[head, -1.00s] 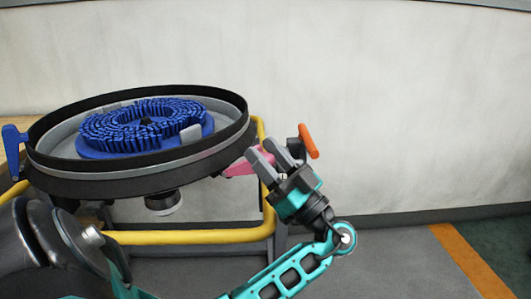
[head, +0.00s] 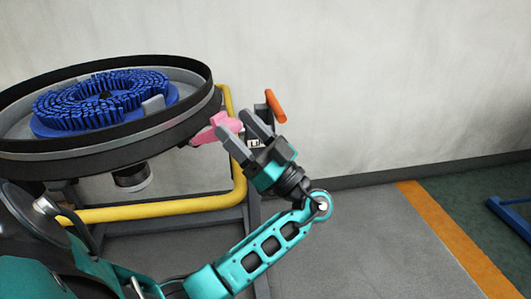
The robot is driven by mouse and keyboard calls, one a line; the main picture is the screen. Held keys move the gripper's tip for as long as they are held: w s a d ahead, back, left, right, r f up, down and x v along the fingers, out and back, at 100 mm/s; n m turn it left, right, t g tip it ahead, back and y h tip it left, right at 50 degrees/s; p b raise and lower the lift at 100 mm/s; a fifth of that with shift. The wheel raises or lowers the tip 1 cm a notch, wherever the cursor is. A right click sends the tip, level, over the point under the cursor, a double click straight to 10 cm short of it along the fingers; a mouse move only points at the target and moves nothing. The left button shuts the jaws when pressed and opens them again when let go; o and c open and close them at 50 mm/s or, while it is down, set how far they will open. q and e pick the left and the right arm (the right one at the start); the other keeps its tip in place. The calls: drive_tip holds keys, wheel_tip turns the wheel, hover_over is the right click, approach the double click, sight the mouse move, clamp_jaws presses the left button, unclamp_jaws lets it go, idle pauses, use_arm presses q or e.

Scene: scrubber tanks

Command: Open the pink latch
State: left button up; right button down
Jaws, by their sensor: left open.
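The pink latch (head: 212,130) sits at the right side of the round tank (head: 190,122), below its black rim. Its end near the gripper is pink and partly behind a grey finger. My left gripper (head: 238,130) is open, with its two grey fingers pointing up and left beside the latch. One finger overlaps the latch's right end in the picture; I cannot tell whether they touch. Nothing is held between the fingers. My right gripper is not in view.
A blue round brush (head: 75,112) lies inside the tank. A yellow tube frame (head: 170,208) runs below and right of the tank. An orange handle (head: 275,106) stands just behind the gripper. The grey floor at right is clear.

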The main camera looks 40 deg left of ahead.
use_arm(q)
drive_tip(key=v, duration=1)
drive_tip(key=shift+d+f, duration=0.25)
drive_tip(key=shift+d, duration=0.1)
